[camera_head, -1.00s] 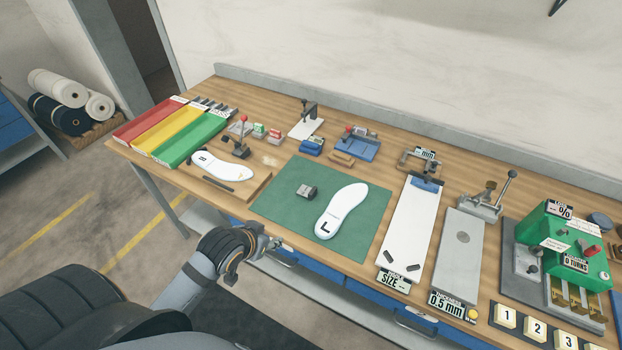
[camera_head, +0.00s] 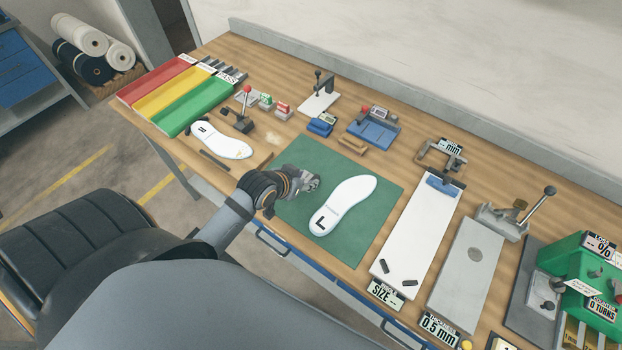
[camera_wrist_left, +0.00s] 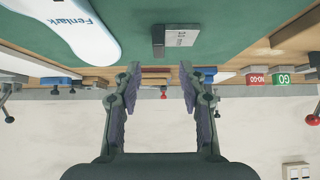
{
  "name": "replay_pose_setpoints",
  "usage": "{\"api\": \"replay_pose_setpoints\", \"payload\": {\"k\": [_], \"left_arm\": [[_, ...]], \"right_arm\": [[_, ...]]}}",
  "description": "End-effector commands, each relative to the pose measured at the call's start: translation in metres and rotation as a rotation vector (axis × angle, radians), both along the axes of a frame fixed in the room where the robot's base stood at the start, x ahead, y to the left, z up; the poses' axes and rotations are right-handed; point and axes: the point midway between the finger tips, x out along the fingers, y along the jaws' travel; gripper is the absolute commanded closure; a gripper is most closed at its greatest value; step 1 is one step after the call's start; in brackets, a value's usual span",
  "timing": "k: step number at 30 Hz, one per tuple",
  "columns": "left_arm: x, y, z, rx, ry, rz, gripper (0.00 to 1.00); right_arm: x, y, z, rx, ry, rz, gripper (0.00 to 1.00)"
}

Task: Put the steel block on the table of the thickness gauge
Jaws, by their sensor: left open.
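The steel block (camera_wrist_left: 172,40) is a small grey block with a printed label on one face. In the left wrist view it lies on the green mat, beyond the fingertips and apart from them. In the head view my left gripper (camera_head: 312,181) is over the mat and covers the block's place. In the left wrist view the gripper (camera_wrist_left: 160,74) is open, with nothing between its fingers. The thickness gauge (camera_head: 439,328) has a sign reading 0.5 mm and a flat grey table (camera_head: 457,288) with a round spot; its table is bare. My right gripper is not in view.
A white insole marked L (camera_head: 342,205) lies on the green mat (camera_head: 372,232), right of my gripper. A white size board (camera_head: 415,235) stands between mat and gauge. A lever (camera_head: 535,203) rises behind the gauge. A green machine (camera_head: 578,262) is at far right.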

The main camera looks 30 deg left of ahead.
Motion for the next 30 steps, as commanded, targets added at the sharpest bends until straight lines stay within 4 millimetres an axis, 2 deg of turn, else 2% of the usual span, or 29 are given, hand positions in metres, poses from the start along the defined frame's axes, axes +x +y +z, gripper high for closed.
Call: {"api": "replay_pose_setpoints", "payload": {"k": [5,13,21,23,30], "left_arm": [[0.004,-0.001,-0.004,-0.001,0.001,0.001,0.58],[0.031,-0.006,-0.036,-0.001,0.001,0.001,0.58],[0.034,-0.007,-0.042,0.002,0.001,-0.001,0.58],[0.034,-0.007,-0.042,0.002,0.001,-0.001,0.64],[0.034,-0.007,-0.041,0.002,0.001,-0.001,0.97]], "right_arm": [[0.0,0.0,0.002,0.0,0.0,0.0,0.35],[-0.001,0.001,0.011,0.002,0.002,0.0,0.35],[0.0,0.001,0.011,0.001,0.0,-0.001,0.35],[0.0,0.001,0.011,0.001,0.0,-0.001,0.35],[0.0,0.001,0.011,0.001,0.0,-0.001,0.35]]}}
